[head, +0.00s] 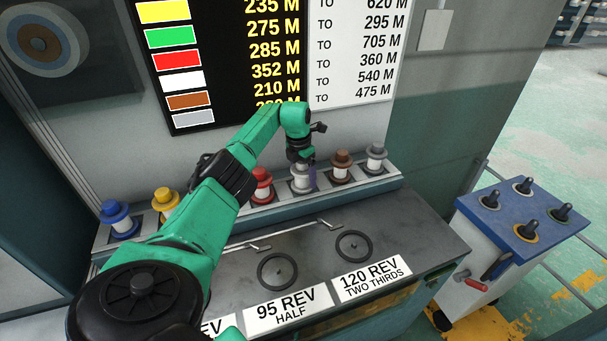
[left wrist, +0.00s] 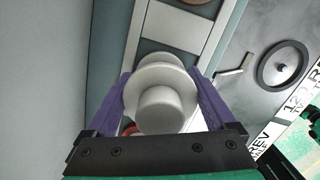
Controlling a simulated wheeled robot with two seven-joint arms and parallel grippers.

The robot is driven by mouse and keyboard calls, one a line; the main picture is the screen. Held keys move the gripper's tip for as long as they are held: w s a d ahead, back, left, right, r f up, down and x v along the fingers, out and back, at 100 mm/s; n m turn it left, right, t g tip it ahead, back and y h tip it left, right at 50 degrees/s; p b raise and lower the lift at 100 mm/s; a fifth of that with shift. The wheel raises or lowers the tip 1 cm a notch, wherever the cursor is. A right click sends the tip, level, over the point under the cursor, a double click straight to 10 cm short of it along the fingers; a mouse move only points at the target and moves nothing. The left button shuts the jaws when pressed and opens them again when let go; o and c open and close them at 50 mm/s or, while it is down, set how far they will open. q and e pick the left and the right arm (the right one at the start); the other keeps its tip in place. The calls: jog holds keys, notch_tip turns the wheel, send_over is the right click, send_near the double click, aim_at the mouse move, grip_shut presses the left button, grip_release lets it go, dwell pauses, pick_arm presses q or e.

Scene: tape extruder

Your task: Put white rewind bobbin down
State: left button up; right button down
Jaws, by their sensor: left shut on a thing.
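The white rewind bobbin (head: 301,181) is in the row of bobbins on the ledge at the back of the machine, between the red and brown bobbins. My left gripper (head: 305,168) reaches down over it from above. In the left wrist view the white bobbin (left wrist: 162,100) sits between the two purple fingers of my left gripper (left wrist: 162,105), which are shut on it. I cannot tell whether its base touches the ledge. My right gripper is not in view.
Blue (head: 120,220), yellow (head: 166,201), red (head: 261,186), brown (head: 341,166) and grey (head: 375,158) bobbins stand along the ledge. Black handwheels (head: 277,272) lie on the bench in front. A blue-topped control box (head: 522,214) stands at right.

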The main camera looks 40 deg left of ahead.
pick_arm(q)
jog(key=o, duration=1.5)
jog(key=shift+s, duration=0.1)
jog(key=shift+r, duration=0.15)
jog(key=shift+r, duration=0.3)
jog(key=r, duration=0.3)
jog(key=s+r, duration=0.1)
jog(key=r, duration=0.7)
jog(key=shift+s+r+b, duration=0.1)
jog(key=shift+s+b, duration=0.1)
jog(key=shift+b, duration=0.1)
